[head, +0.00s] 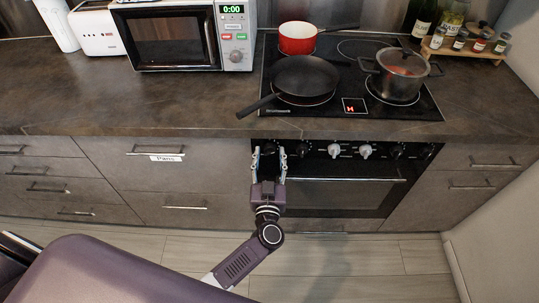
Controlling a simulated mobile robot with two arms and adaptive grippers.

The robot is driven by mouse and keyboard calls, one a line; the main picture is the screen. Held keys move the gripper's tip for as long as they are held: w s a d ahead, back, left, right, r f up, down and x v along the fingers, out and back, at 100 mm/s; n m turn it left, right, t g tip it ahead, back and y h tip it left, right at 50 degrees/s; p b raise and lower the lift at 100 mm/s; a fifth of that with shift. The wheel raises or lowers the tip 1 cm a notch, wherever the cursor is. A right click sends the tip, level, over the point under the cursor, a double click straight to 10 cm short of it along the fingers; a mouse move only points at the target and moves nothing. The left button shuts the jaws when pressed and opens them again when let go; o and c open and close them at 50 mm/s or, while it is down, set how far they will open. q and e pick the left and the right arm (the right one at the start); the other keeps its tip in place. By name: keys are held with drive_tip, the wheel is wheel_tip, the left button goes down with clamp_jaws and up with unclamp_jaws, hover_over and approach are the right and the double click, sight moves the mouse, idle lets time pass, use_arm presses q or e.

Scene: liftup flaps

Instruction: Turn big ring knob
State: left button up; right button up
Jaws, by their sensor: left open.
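The oven's control panel (381,158) runs under the worktop and carries a row of knobs. A dark knob seems to lie between or behind the fingertips; contact cannot be told. Which knob is the big ring one is not clear. My right gripper is out of view.
The oven handle (345,180) crosses below the knobs. Above, the black hob (340,75) holds a frying pan (304,76), a red pot (298,38) and a steel pot (401,75). The pan's handle sticks out near the worktop edge. A microwave (165,40) stands left.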

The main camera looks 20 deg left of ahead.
use_arm(q)
drive_tip(key=shift+w+a, duration=0.1)
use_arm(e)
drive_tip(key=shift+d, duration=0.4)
use_arm(q)
drive_tip(key=shift+c, duration=0.7)
drive_tip(key=c, duration=1)
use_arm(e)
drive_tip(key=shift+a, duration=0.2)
use_arm(q)
drive_tip(key=shift+n, duration=0.3)
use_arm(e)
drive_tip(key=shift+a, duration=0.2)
use_arm(q)
drive_tip(key=shift+n+b, duration=0.8)
drive_tip(key=shift+n, duration=4.9)
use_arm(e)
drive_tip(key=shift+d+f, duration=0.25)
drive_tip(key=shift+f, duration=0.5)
